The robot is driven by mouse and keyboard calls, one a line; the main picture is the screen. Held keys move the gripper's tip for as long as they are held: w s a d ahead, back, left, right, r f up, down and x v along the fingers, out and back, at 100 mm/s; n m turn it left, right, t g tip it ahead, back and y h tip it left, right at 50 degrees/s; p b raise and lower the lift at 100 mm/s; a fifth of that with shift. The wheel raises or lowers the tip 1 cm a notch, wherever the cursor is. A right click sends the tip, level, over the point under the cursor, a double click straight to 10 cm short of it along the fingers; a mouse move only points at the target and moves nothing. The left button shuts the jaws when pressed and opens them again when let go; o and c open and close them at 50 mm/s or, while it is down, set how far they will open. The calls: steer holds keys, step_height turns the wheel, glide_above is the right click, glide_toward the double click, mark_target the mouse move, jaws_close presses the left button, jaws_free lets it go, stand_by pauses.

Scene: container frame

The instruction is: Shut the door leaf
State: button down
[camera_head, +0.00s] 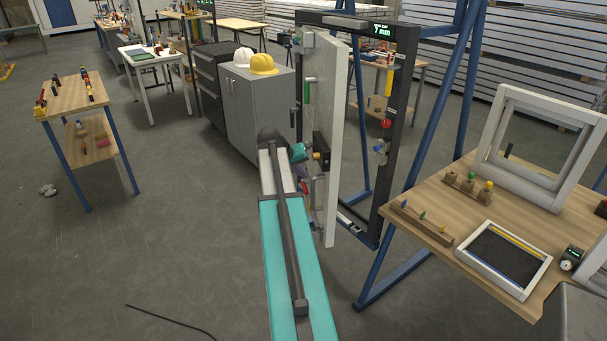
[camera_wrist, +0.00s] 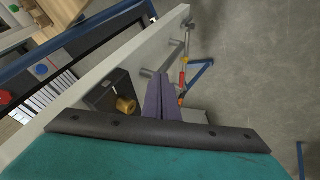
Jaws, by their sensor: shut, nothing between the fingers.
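The pale door leaf (camera_head: 338,140) stands open, swung out toward me from the dark door frame (camera_head: 403,130). In the wrist view the leaf (camera_wrist: 118,58) runs diagonally from lower left to upper right. Its near face carries a black lock box with a brass knob (camera_wrist: 125,104) and a metal pull bar (camera_wrist: 187,45). My gripper (camera_wrist: 163,82) is shut and empty, its purple fingers together beside the lock box and close to the leaf's face. I cannot tell whether they touch it. In the head view my arm largely hides the gripper.
A wooden workbench (camera_head: 440,190) with a white window frame (camera_head: 545,130) stands at right. A blue stand (camera_head: 400,270) supports the door frame. Grey cabinets (camera_head: 255,110) with helmets stand behind the leaf at left. The floor (camera_head: 150,240) at left is mostly clear, with a dark cable.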

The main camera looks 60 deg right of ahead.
steer(key=s+d+f+p, duration=0.3)
steer(key=d+f+p, duration=0.1)
steer(key=d+f, duration=0.3)
steer(key=shift+d, duration=0.55)
stand_by(0.4)
